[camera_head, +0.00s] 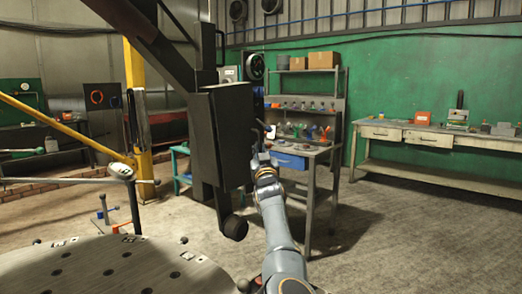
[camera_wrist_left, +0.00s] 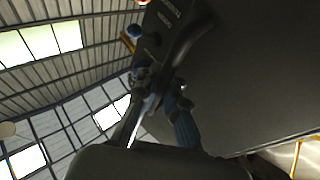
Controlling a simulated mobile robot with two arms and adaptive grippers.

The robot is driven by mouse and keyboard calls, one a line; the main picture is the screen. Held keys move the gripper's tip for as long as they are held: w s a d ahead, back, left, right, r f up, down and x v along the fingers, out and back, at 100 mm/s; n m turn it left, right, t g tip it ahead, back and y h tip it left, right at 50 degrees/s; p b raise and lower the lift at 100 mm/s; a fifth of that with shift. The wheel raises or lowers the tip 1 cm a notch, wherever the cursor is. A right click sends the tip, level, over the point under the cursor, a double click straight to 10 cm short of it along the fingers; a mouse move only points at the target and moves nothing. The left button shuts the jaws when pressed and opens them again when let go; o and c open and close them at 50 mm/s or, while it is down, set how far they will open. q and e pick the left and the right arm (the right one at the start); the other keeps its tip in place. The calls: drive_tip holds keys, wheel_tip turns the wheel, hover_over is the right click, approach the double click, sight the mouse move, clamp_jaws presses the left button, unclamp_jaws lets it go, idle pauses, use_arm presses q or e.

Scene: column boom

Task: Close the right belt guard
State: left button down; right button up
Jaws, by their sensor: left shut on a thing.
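The belt guard appears to be the dark, tall box-like cover (camera_head: 226,130) on the black machine column, centre in the head view. Its broad dark face fills the right of the left wrist view (camera_wrist_left: 265,75), with a curved black handle (camera_wrist_left: 197,38) and faint lettering near its edge. My left gripper (camera_head: 262,152) is at the right edge of the cover, with its fingers hidden or small there. In the left wrist view the gripper (camera_wrist_left: 160,92) is shut at the lower end of the handle. How far the guard stands open is unclear. My right gripper is not in view.
A round perforated metal table (camera_head: 120,268) is at the front left. A workbench (camera_head: 306,152) with bottles stands behind my left arm, and a long bench (camera_head: 440,138) lines the green wall. A yellow post (camera_head: 136,100) stands left. Floor at right is clear.

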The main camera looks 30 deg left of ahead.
use_arm(q)
drive_tip(key=shift+s+a+f, duration=0.1)
drive_tip(key=shift+a+f, duration=0.05)
drive_tip(key=shift+a, duration=0.1)
drive_tip(key=c, duration=1.7)
unclamp_jaws()
drive_tip(key=shift+s+a, duration=0.15)
drive_tip(key=shift+d, duration=0.25)
drive_tip(key=shift+s+d+f, duration=0.15)
drive_tip(key=shift+d+f, duration=0.05)
drive_tip(key=shift+d, duration=0.05)
drive_tip(key=shift+v, duration=3.3)
